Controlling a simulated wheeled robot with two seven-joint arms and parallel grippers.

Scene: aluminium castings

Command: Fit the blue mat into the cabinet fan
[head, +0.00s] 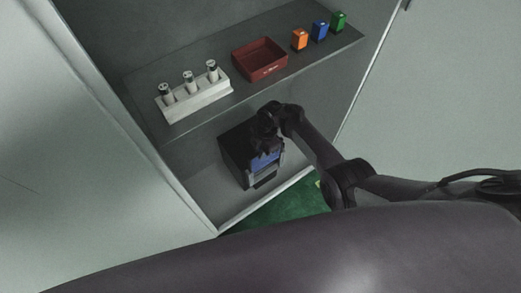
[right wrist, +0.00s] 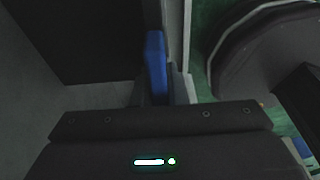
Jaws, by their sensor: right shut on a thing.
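The blue mat (head: 265,161) is at the front of the black cabinet fan (head: 233,151), which stands on the lower level inside the open cabinet. My right gripper (head: 266,146) is shut on the mat from above. In the right wrist view the mat (right wrist: 156,65) is a thin upright blue strip at the gripper's fingers (right wrist: 157,98), edge on, with the dark fan body (right wrist: 85,40) to its left. I cannot tell whether the mat is seated in the fan; the gripper and wrist hide part of both. My left gripper is not in view.
The shelf (head: 215,113) above holds a white rack (head: 195,97) with three dark-topped cylinders, a red tray (head: 259,60), and orange (head: 299,39), blue (head: 320,31) and green (head: 338,21) blocks. My right arm passes below the shelf edge. The cabinet floor left of the fan is clear.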

